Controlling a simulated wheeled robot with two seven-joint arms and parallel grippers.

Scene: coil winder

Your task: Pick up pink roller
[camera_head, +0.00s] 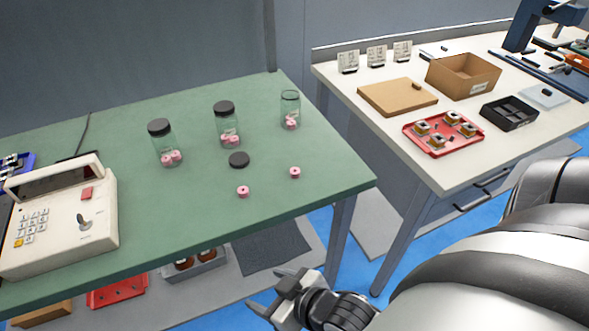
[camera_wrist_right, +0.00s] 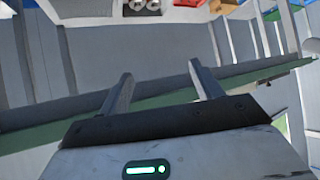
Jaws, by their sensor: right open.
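Two loose pink rollers lie on the green table (camera_head: 130,222): one pink roller (camera_head: 243,191) near the middle front and another pink roller (camera_head: 295,172) to its right. More pink rollers sit inside the glass jars. My right gripper (camera_head: 266,312) is below and in front of the table's front edge, apart from the rollers. It is open and empty, and its two spread fingers show in the right wrist view (camera_wrist_right: 160,85). No roller shows in the wrist view. My left gripper is not in view.
Two capped jars (camera_head: 166,143) (camera_head: 227,124) and an open jar (camera_head: 290,110) stand behind the rollers, with a loose black lid (camera_head: 239,160). A beige machine (camera_head: 62,215) stands at left. A white table (camera_head: 470,165) at right holds a red tray (camera_head: 418,140) and boxes.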

